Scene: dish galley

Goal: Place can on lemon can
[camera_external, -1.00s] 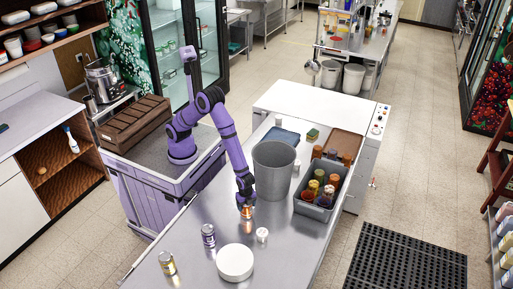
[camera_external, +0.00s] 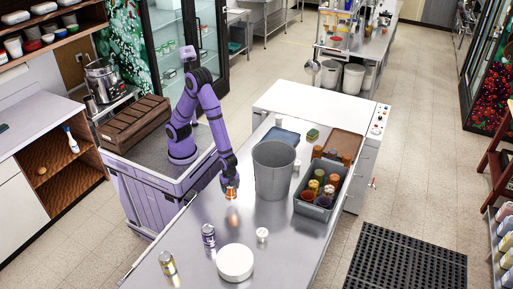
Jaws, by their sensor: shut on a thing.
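My gripper (camera_external: 230,183) is shut on an orange can (camera_external: 231,193) and holds it above the steel counter, left of the grey bin. A yellow can (camera_external: 167,263), which looks like the lemon can, stands upright near the counter's front left edge. A purple and silver can (camera_external: 208,235) stands between the held can and the yellow one. Both standing cans are apart from my gripper. The labels are too small to read.
A white round container (camera_external: 235,263) and a small white item (camera_external: 262,234) sit on the counter (camera_external: 200,270). A tall grey bin (camera_external: 273,172) and a grey crate (camera_external: 318,208) of bottles stand to the right. Bare counter lies around the cans.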

